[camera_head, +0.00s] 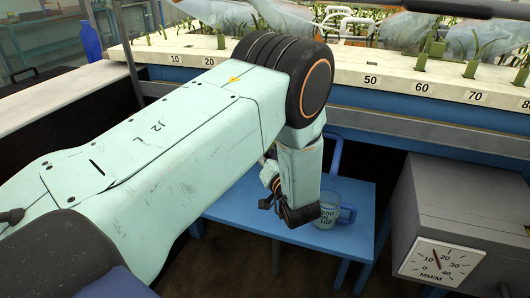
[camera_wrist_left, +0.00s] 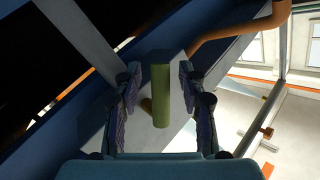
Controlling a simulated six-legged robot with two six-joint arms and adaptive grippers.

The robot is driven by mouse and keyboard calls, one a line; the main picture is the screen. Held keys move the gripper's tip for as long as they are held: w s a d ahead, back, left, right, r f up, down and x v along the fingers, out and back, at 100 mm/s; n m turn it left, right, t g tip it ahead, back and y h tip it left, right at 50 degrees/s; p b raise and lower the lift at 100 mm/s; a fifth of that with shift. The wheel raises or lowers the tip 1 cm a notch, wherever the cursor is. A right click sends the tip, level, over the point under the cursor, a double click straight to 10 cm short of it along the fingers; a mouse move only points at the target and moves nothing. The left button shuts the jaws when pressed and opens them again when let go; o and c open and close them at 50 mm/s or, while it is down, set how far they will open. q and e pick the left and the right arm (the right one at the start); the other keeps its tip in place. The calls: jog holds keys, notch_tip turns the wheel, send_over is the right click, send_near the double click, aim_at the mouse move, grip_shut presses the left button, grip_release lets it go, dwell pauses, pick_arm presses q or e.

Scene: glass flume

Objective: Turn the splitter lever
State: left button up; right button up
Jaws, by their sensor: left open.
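In the left wrist view an olive-green lever handle (camera_wrist_left: 161,95) stands out from a grey block (camera_wrist_left: 180,125). My left gripper (camera_wrist_left: 159,85) is open, with one finger on each side of the handle. A gap shows between the handle and each finger. In the head view my left arm crosses the picture from the left and bends down, and its gripper (camera_head: 270,190) shows only in part beside the wrist. I cannot make out the lever in the head view. My right gripper is in neither view.
A blue stool (camera_head: 270,215) stands low under the arm, with a labelled mug (camera_head: 330,212) on it. A grey box with a dial (camera_head: 440,262) is at right. The numbered flume rim (camera_head: 340,75) runs behind. A copper-coloured pipe (camera_wrist_left: 240,42) passes near the gripper.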

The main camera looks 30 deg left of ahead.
pick_arm(q)
jog(key=shift+a, duration=0.2)
jog(key=shift+w+d, duration=0.1)
jog(key=shift+w, duration=0.05)
jog(key=shift+c, duration=1.2)
grip_shut()
